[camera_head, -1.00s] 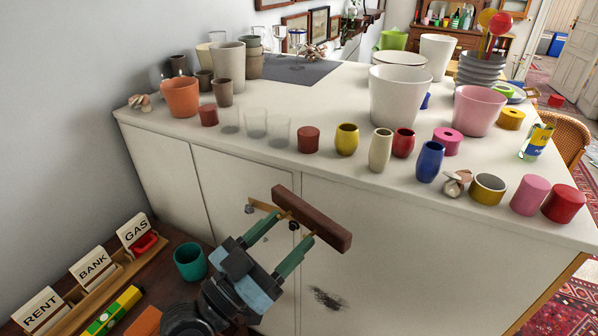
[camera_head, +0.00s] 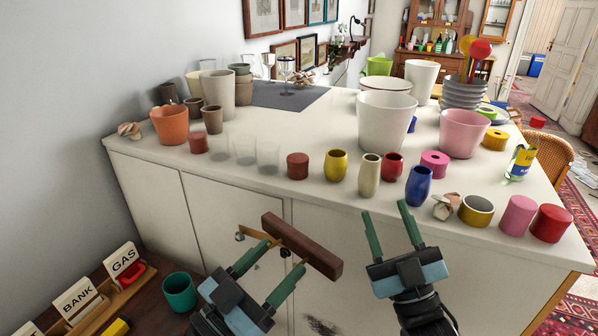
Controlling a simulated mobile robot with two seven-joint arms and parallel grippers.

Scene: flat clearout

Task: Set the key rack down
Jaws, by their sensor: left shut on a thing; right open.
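The key rack (camera_head: 302,247) is a dark reddish-brown wooden bar with a lighter wooden strip and small dark hooks on its left side. My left gripper (camera_head: 268,262) is shut on the key rack and holds it in the air in front of the white cabinet, below the level of the counter top. My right gripper (camera_head: 386,217) is open and empty, to the right of the rack, with its fingers pointing up toward the counter.
The white counter (camera_head: 262,203) is crowded along its front edge with several cups, vases and cans, including a yellow vase (camera_head: 336,165) and a blue vase (camera_head: 418,186). A teal cup (camera_head: 179,292) and a letter holder (camera_head: 112,298) stand on the dark lower surface at left.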

